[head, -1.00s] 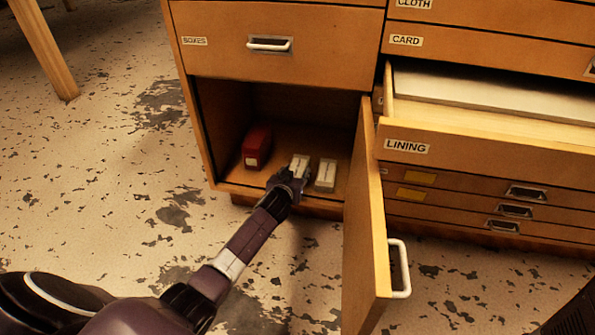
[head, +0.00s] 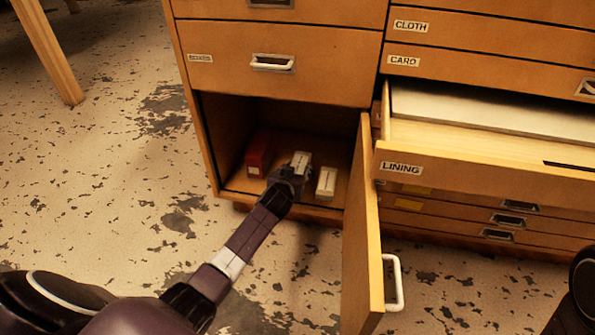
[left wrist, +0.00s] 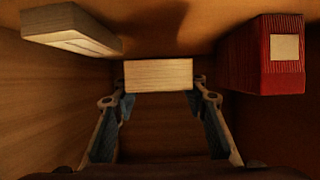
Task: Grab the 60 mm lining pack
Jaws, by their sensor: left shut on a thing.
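Three packs are in the open cupboard: a red one (head: 258,153) at left, a pale one (head: 301,160) in the middle and another pale one (head: 326,182) at right. My left gripper (head: 291,174) reaches in from the front and is shut on the middle pale pack. In the left wrist view, which looks upside down, that pack's plain end (left wrist: 158,76) sits between the two fingers. The right pale pack (left wrist: 72,30) and the red pack (left wrist: 268,55) stand apart on either side. No size marking is readable. My right gripper is not in view.
The cupboard door (head: 362,240) stands open to the right of my left arm, its white handle (head: 393,283) facing right. The LINING drawer (head: 480,172) is pulled out beyond it. A closed drawer (head: 235,62) is above the opening.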

